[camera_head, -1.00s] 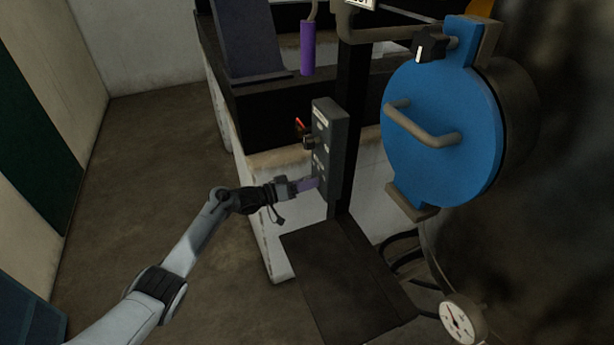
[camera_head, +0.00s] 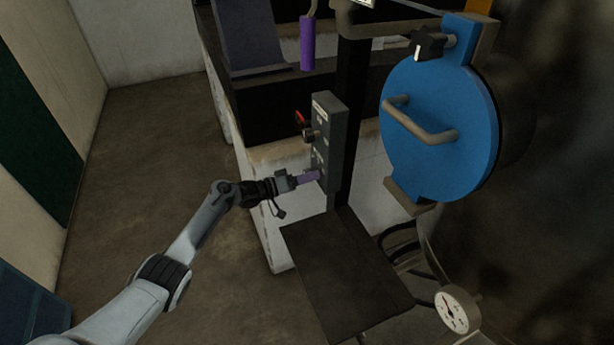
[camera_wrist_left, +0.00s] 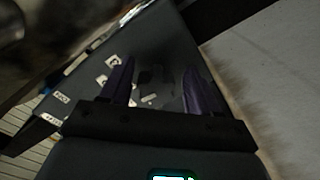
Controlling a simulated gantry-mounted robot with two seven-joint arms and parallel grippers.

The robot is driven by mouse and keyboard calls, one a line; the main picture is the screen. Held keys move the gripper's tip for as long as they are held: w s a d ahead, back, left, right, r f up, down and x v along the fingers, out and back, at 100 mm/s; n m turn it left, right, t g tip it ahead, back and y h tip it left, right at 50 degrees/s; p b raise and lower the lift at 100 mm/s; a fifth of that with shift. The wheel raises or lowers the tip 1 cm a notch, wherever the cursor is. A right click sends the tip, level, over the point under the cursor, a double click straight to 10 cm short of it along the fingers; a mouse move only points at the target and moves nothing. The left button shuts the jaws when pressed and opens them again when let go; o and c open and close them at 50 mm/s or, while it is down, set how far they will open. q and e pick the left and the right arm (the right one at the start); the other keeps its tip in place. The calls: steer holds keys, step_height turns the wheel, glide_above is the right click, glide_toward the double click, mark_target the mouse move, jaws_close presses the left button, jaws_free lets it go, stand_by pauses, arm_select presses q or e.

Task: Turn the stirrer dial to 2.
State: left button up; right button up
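A grey control box (camera_head: 327,120) stands upright on a dark post in the head view. A red-tipped switch (camera_head: 300,118) and a dark knob sit on its upper face. My left gripper (camera_head: 318,175), with purple fingers, is at the lower part of that face. In the left wrist view the fingers (camera_wrist_left: 157,88) are apart, and a dark, dim shape (camera_wrist_left: 154,80) shows between them, perhaps the stirrer dial. Whether the fingers touch it and its setting cannot be made out. My right gripper is not in view.
A blue round hatch (camera_head: 440,135) with a bar handle is right of the box. A dark plate (camera_head: 345,275) lies below the box, and a pressure gauge (camera_head: 452,310) is at lower right. Open floor (camera_head: 150,150) lies to the left.

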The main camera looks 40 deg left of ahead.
arm_select(q)
steer(key=shift+o, duration=0.4)
steer(key=shift+r, duration=0.2)
steer(key=p+v, duration=0.2)
steer(key=v, duration=0.8)
steer(key=shift+s+a, duration=0.15)
steer(key=shift+s, duration=0.25)
